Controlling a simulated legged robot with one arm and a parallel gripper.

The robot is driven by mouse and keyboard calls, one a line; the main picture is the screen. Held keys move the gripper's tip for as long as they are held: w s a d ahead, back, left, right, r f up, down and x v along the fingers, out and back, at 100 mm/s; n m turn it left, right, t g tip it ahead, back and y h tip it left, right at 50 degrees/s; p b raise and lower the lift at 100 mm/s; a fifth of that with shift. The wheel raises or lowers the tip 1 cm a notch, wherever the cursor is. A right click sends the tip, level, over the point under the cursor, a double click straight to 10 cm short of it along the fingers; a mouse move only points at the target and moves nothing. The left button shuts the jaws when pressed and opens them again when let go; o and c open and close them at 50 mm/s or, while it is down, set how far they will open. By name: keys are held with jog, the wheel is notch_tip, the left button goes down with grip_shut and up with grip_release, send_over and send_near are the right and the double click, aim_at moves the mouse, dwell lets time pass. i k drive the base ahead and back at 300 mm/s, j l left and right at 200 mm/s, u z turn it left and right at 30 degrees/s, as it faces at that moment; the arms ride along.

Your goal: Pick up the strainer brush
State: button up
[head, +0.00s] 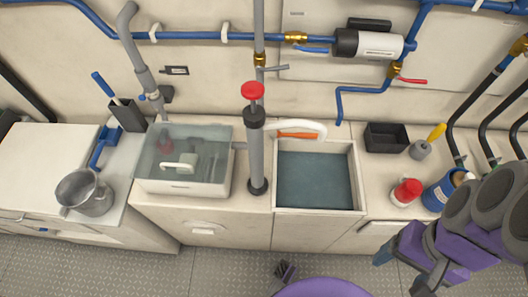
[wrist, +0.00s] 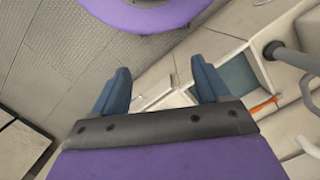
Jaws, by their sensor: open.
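I cannot tell for certain which thing is the strainer brush. A yellow-handled tool with a grey head (head: 425,143) lies on the counter at right, beside a black tray. A blue-handled tool (head: 103,85) stands in a dark holder (head: 129,115) at left. An orange-handled item (head: 297,135) lies at the back of the sink; its orange part also shows in the wrist view (wrist: 264,104). My gripper (head: 401,272) is at lower right in the head view, in front of the counter and apart from these tools. In the wrist view my gripper (wrist: 160,78) is open and empty.
A lidded clear tub (head: 185,186), a grey pipe with a red knob (head: 256,150) and a sink (head: 315,185) line the counter. A metal pot (head: 88,193) stands left. A red-topped container (head: 406,192) and blue can (head: 440,192) stand near my arm. The floor is open.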

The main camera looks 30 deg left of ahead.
aim_at(278, 134)
jog(key=k+j+u, duration=0.25)
jog(key=k, duration=0.2)
jog(key=k+j+u, duration=0.25)
jog(key=k, duration=0.2)
